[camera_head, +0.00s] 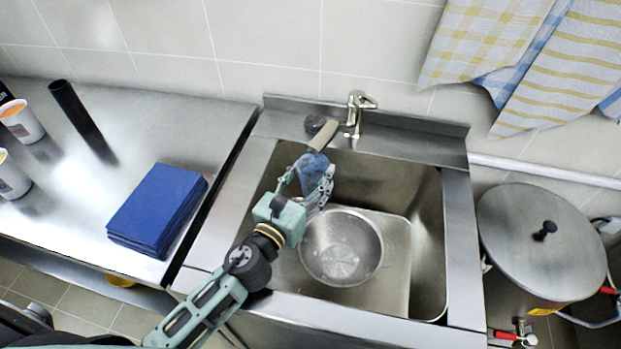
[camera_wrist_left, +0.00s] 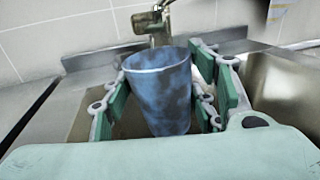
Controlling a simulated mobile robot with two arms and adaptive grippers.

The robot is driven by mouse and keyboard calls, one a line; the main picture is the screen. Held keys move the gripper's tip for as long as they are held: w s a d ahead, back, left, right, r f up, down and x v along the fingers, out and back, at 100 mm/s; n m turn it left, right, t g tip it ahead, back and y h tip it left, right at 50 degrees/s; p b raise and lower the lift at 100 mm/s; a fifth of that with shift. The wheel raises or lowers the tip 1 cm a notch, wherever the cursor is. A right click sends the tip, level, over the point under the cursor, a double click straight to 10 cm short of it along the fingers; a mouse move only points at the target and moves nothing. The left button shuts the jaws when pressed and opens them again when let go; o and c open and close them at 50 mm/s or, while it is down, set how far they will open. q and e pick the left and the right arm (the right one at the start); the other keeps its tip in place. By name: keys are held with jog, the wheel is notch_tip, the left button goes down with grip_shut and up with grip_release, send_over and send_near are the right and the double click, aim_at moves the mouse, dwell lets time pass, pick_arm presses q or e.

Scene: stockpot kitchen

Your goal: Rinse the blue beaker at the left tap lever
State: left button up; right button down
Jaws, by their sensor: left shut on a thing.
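The blue beaker (camera_head: 312,170) is over the left part of the sink, with dark smudges on its side. It also shows in the left wrist view (camera_wrist_left: 160,95), roughly upright. My left gripper (camera_head: 309,184) is shut on the beaker, with a finger on each side of it in the wrist view (camera_wrist_left: 163,108). The tap (camera_head: 354,112) stands at the back of the sink, behind and to the right of the beaker in the head view. My right gripper is not in view.
A metal bowl (camera_head: 341,248) sits in the sink (camera_head: 428,240). A blue folded stack (camera_head: 156,210), cups (camera_head: 20,121) and a black cylinder (camera_head: 75,106) are on the left counter. A lidded stockpot (camera_head: 540,240) stands at right. Towels (camera_head: 545,60) hang above.

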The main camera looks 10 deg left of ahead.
aim_at(315, 185)
pick_arm(q)
jog(key=shift+d, duration=0.25)
jog(key=shift+a, duration=0.15)
jog(key=shift+a, duration=0.5)
jog(key=shift+d, duration=0.2)
jog(key=shift+d, duration=0.45)
jog(key=shift+s+d, duration=0.15)
jog(key=shift+s, duration=0.75)
jog(key=shift+s+d, duration=0.1)
jog(key=shift+s, duration=0.8)
jog(key=s, duration=0.1)
jog(key=s+b, duration=0.1)
jog(key=s, duration=0.2)
jog(key=shift+s+d, duration=0.15)
jog(key=shift+d, duration=0.15)
